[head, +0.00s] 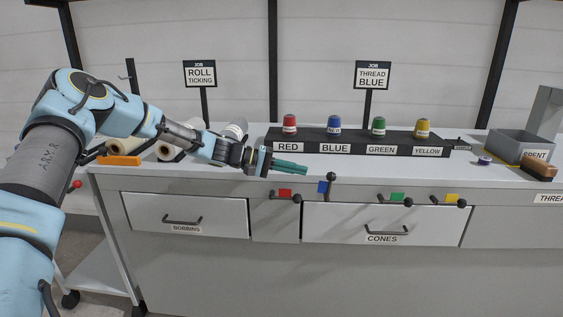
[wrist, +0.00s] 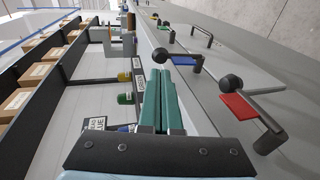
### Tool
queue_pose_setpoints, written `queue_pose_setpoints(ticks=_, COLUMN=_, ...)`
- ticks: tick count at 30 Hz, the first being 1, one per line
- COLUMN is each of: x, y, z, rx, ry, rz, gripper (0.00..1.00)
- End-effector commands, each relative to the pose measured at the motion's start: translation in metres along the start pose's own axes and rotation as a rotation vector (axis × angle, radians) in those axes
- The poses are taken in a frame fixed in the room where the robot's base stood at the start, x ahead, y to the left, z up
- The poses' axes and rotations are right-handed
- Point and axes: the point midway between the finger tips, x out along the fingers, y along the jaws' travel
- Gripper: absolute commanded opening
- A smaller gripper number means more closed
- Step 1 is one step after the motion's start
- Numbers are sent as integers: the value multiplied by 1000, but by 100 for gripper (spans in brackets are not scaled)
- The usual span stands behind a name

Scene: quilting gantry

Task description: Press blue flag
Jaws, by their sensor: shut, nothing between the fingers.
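The blue flag (head: 323,187) is a small blue plate on a black lever at the cabinet's front edge. Its black knob (head: 331,177) stands up above the other levers' knobs. The blue flag also shows in the wrist view (wrist: 187,64), beyond the red flag. My gripper (head: 305,170) is shut and empty, its green fingers pointing right. In the head view the fingertips are just left of and slightly above the blue lever's knob, apart from it. In the wrist view the fingers (wrist: 161,82) point toward that lever from beside it.
The red flag (head: 285,194) is below my fingers; green (head: 397,197) and yellow (head: 452,198) flags are to the right. A black rack (head: 358,140) holds coloured cones behind. A sign (head: 372,75) reads "THREAD BLUE". Drawers (head: 340,225) lie below.

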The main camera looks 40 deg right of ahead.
Motion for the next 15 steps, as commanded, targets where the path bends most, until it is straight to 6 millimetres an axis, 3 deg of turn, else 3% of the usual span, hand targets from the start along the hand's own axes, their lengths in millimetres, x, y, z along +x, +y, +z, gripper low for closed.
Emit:
queue_pose_setpoints(ticks=6, x=38, y=3, z=0, rx=-1, ry=-1, rz=-1, gripper=0)
queue_pose_setpoints(ticks=15, x=56, y=0, z=0, rx=0, ry=1, rz=-2, gripper=0)
